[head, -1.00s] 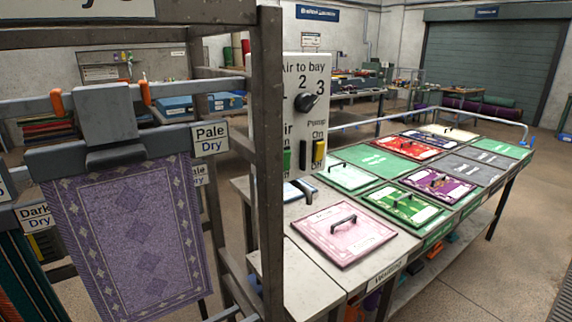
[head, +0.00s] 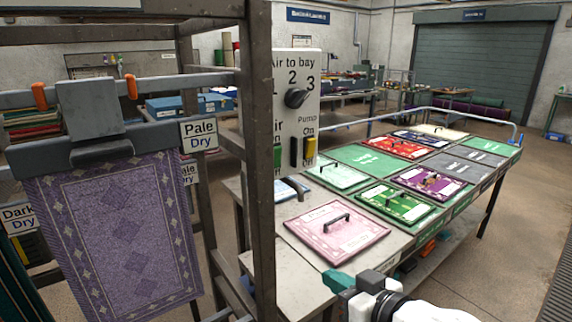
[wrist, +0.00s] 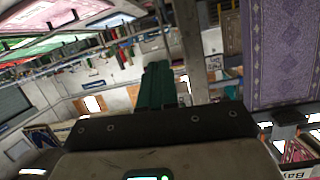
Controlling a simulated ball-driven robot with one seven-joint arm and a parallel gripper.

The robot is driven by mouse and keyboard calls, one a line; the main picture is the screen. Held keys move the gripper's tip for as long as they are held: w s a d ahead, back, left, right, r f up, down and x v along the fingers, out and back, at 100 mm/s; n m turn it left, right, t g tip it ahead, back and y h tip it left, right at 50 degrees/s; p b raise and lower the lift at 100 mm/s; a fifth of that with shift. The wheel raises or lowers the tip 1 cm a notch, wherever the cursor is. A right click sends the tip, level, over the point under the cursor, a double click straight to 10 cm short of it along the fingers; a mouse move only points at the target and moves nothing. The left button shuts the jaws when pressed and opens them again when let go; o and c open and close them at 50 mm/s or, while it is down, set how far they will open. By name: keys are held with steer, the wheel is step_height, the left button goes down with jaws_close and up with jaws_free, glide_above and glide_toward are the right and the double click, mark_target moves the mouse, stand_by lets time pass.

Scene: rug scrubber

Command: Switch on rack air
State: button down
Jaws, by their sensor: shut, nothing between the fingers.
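The white control panel (head: 311,75) stands behind the rack's dark post in the head view. Its black knob (head: 297,97) sits under the "Air to bay" numbers, its pointer toward the 3 side. A green air switch (head: 277,157) shows at the panel's lower left, its label partly hidden by the post. A yellow and black pump switch (head: 310,150) is to its right under "On". My gripper (head: 338,281) is at the bottom of the head view, below and right of the panel and apart from it. Its teal fingers (wrist: 157,85) are shut and empty in the wrist view.
The rack post (head: 260,150) stands at the panel's left edge. A purple rug (head: 120,235) hangs on the rack at left. A bench (head: 285,255) with several handled sample boards, including a pink one (head: 337,235), lies between gripper and panel.

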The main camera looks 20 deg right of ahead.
mark_target(277, 153)
step_height(277, 153, up, 15)
steer(key=w+n+t+y, duration=0.1)
steer(key=w+t+y, duration=0.1)
steer(key=t, duration=0.3)
steer(key=shift+w+r+n, duration=0.2)
steer(key=shift+n, duration=0.1)
steer(key=p+x, duration=0.2)
steer(key=x, duration=1.2)
steer(key=shift+a+f, duration=0.1)
